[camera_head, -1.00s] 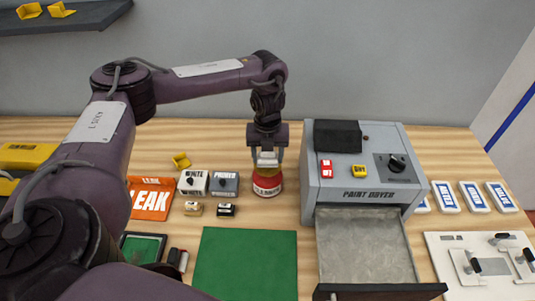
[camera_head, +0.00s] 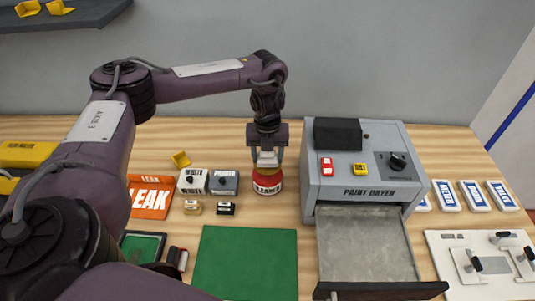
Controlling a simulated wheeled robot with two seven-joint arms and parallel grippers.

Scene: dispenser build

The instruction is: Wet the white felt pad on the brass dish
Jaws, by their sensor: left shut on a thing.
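My left gripper (camera_head: 267,163) points straight down and is shut on a small whitish block, which looks like the white felt pad (camera_head: 267,158). The pad is right over the brass dish (camera_head: 268,173), the yellowish top of a red can with a white label (camera_head: 267,188). The pad and the dish look very close. I cannot tell whether they touch, because the fingers hide the place between them. The can stands upright on the wooden table. My right gripper is not in view.
The grey paint dryer (camera_head: 365,170) stands close to the right of the can, with its tray (camera_head: 365,245) pulled out. White and primer boxes (camera_head: 208,182) stand to the left. A green mat (camera_head: 246,262) lies in front, clear.

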